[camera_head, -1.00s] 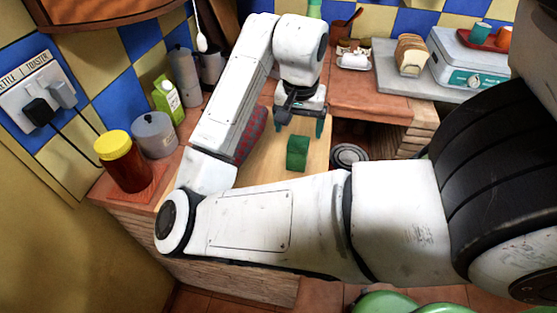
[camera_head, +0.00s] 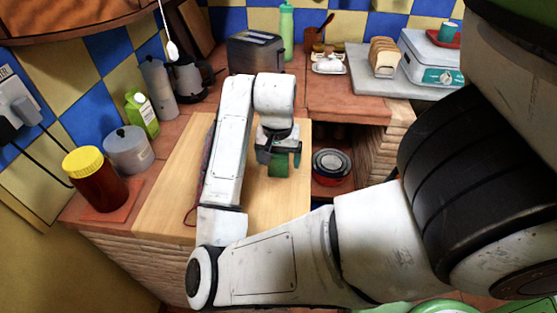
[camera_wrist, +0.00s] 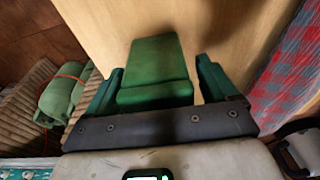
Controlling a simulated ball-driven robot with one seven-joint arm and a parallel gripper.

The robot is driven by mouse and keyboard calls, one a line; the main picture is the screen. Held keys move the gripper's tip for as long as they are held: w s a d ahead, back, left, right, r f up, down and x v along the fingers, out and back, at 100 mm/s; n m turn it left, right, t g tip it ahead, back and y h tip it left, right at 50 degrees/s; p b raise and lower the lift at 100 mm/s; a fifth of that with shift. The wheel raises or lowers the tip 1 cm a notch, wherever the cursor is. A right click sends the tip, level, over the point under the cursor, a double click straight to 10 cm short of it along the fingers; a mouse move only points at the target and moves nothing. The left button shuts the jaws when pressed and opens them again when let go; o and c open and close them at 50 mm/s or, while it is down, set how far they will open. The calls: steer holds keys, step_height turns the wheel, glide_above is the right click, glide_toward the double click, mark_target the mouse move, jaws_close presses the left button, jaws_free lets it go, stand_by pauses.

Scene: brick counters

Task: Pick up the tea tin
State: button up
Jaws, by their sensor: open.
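The tea tin, which I take to be the green box (camera_head: 280,166), is on the pale wooden board (camera_head: 170,195). In the wrist view the green tin (camera_wrist: 157,58) lies between the two fingers, with a gap on its right side; on the left the gap is narrow. My gripper (camera_head: 279,159) points down over the tin and is open, with its fingers on either side. In the head view the gripper partly hides the tin. The wrist view also shows my gripper (camera_wrist: 160,68) with nothing clamped.
A red checked cloth (camera_wrist: 290,75) lies beside the tin. A yellow-lidded jar (camera_head: 92,180), a grey pot (camera_head: 128,150) and a green carton (camera_head: 142,113) stand left of the board. A toaster (camera_head: 255,52) stands behind. Bowls (camera_head: 332,165) sit in a niche on the right.

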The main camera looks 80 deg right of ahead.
steer(key=c, duration=1.1)
steer(key=shift+r, duration=0.1)
step_height(320, 180, up, 4)
steer(key=shift+s+a+f+p, duration=0.1)
steer(key=shift+s+p, duration=0.05)
steer(key=shift+p, duration=0.5)
steer(key=s+a+r+p, duration=0.3)
steer(key=s+a+r, duration=0.3)
steer(key=s+r, duration=0.3)
steer(key=shift+s, duration=1.65)
